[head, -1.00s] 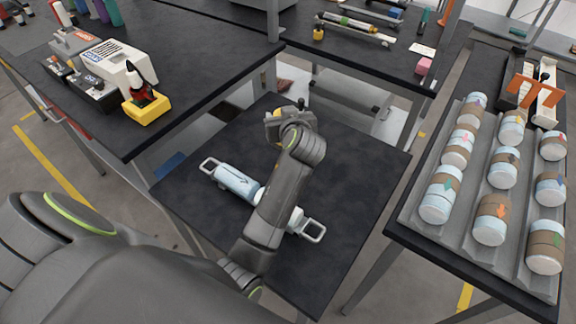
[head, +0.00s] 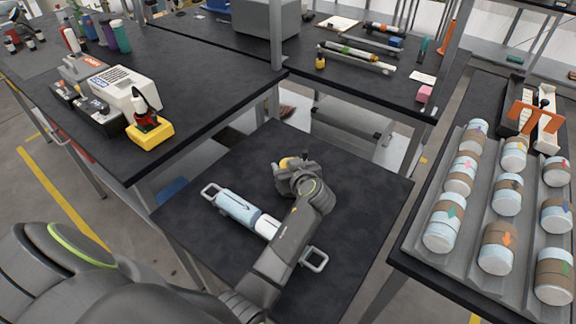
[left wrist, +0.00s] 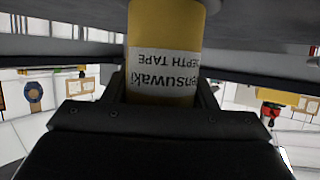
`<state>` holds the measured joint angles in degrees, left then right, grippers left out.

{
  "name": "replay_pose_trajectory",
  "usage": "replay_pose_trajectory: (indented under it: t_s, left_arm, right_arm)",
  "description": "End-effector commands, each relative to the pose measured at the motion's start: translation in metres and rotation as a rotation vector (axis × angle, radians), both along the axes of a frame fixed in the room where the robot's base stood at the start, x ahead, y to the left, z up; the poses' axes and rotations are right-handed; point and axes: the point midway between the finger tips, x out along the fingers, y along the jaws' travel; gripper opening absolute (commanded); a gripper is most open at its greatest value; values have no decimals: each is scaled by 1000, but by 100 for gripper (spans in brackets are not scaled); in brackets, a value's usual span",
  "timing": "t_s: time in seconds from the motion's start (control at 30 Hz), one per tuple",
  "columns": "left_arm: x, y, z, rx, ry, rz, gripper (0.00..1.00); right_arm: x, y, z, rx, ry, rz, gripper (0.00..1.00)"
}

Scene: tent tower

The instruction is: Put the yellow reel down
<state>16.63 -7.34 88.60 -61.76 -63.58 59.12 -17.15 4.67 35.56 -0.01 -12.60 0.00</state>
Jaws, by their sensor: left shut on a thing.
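The yellow reel (left wrist: 166,27) stands between the jaws of my left gripper in the left wrist view. Its white label with "DEPTH TAPE" shows upside down. In the head view, only a small yellow part of the reel (head: 287,162) shows at the tip of my left gripper (head: 285,172), which is shut on it. The gripper is over the far middle part of the small dark table (head: 350,200). I cannot tell whether the reel touches the tabletop. My right gripper is not in view.
A light blue and white cylinder (head: 236,207) with end handles lies on the small table, partly behind my arm. The tabletop around the gripper is clear. A grey rack (head: 475,207) of several canisters stands at right. A yellow-based holder (head: 149,134) stands on the left bench.

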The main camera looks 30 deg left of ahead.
Motion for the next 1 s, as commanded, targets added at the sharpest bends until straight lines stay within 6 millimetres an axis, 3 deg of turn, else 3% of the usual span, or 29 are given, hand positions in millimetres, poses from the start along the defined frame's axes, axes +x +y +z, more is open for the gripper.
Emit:
replay_pose_trajectory:
  t_s: [0.33, 0.37, 0.53, 1.0]
  left_arm:
    - [0, 0, -3, 1, -4, 0, 13]
    - [0, 0, -4, 0, -1, 0, 53]
    - [0, 0, -3, 0, -1, 0, 73]
    - [0, 0, 2, 0, -1, -2, 73]
  right_arm:
    - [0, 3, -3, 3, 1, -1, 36]
    - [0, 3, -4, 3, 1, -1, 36]
    - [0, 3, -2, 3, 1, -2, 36]
    - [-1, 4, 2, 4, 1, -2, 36]
